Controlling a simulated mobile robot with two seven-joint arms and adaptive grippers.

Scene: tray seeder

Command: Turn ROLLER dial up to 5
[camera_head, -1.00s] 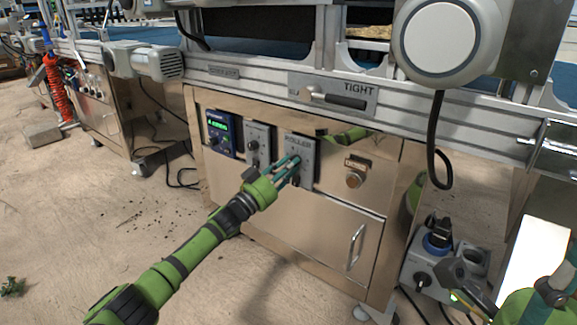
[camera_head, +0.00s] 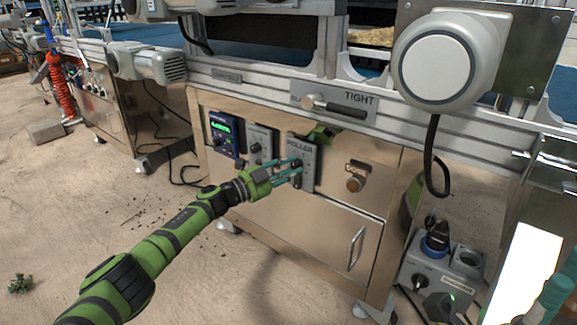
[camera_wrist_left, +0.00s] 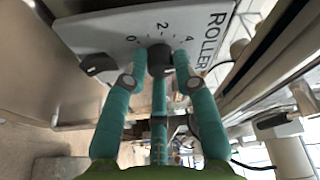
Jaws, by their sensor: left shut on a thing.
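The ROLLER panel (camera_head: 309,160) is a grey plate on the metal cabinet front. The ROLLER dial (camera_wrist_left: 160,60) is a dark round knob below that scale. My left gripper (camera_head: 297,168) is shut on it, one teal finger on each side. Its pointer is hidden, so I cannot read the setting. A second dark knob (camera_wrist_left: 98,65) is on the same plate. Teal fingers of my right gripper (camera_head: 548,297) show at the bottom right, partly cut off.
A second grey dial panel (camera_head: 259,145) and a blue display unit with green digits (camera_head: 223,134) are left of the ROLLER panel. A grey socket box (camera_head: 440,275) stands at right.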

